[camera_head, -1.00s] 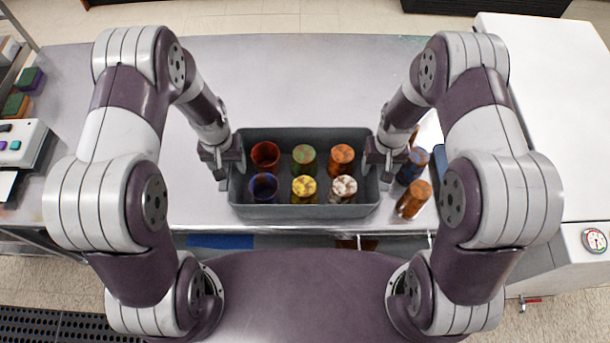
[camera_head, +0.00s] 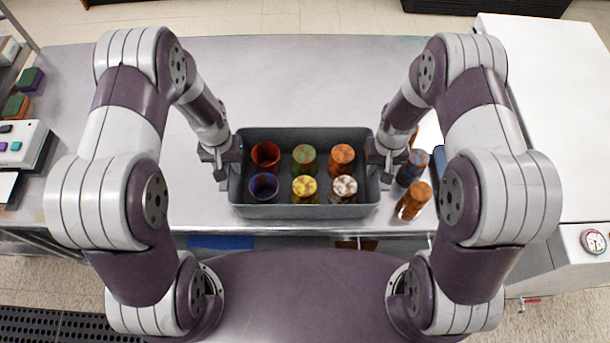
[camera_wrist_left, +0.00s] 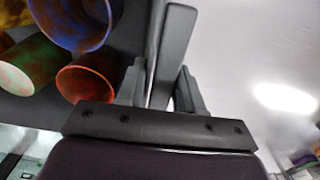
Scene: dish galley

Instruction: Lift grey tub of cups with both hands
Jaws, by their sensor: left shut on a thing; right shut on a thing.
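The grey tub (camera_head: 305,212) is on the steel counter at the middle of the head view. In it stand several cups in two rows: a red-brown cup (camera_head: 265,155), a green one (camera_head: 304,158), an orange one (camera_head: 341,157), a blue one (camera_head: 263,186), a yellow one (camera_head: 304,188) and a white-and-brown one (camera_head: 343,188). My left gripper (camera_head: 224,165) is shut on the tub's left wall; the left wrist view shows its fingers (camera_wrist_left: 158,85) on either side of the wall. My right gripper (camera_head: 386,165) is shut on the tub's right wall; its fingertips are partly hidden.
A white machine (camera_head: 555,120) stands at the right. The counter (camera_head: 300,80) behind the tub is clear.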

